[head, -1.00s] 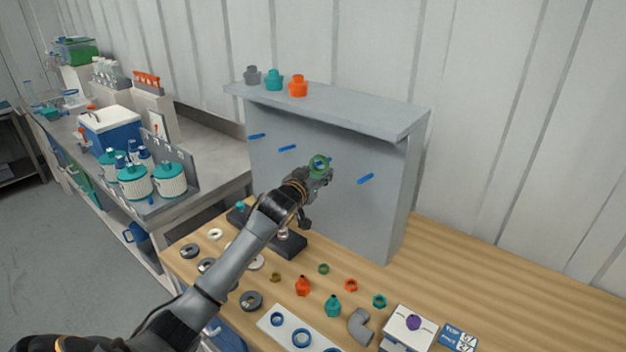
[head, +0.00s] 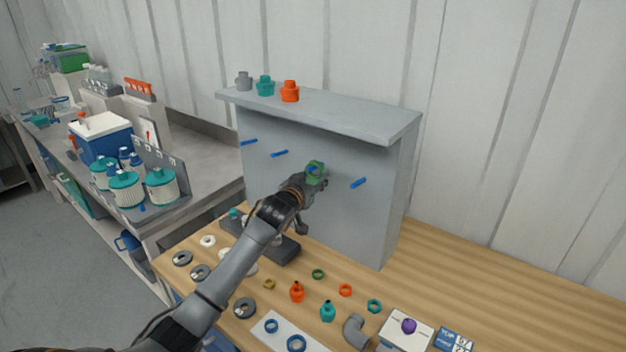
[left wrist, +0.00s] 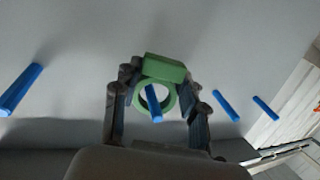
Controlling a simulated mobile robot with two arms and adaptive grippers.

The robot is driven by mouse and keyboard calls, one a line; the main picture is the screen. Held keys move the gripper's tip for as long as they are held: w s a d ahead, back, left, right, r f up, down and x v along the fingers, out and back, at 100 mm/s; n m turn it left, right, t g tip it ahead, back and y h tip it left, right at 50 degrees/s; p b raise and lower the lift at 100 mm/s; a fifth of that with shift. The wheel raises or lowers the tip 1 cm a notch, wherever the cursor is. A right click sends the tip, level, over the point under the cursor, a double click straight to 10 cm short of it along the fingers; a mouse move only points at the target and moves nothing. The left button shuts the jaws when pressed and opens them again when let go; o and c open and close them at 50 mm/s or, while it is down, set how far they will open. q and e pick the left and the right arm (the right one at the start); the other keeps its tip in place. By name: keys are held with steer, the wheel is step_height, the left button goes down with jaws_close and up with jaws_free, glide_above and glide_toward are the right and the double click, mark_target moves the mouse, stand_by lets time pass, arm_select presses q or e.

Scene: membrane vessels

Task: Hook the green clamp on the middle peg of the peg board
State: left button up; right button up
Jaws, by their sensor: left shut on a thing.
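The green clamp (head: 317,165) is a ring with a block on one side. It also shows in the left wrist view (left wrist: 165,68), block upward. My left gripper (head: 315,179) is shut on it at the grey peg board (head: 340,222); in the left wrist view its fingers (left wrist: 157,100) flank the ring. A blue peg (left wrist: 154,104) shows inside the ring and overlaps its lower edge, so the clamp appears to be around this peg. Other blue pegs stand to the left (head: 279,153) and right (head: 359,183). My right gripper is not in view.
Grey, teal and orange (head: 290,92) fittings stand on the board's top ledge (head: 345,115). Rings, nuts, small bottles, a grey elbow (head: 354,330) and a white box (head: 405,332) crowd the wooden table's front. The table's right side (head: 500,295) is clear.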

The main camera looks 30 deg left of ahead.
arm_select(q)
steer(key=o, duration=1.2)
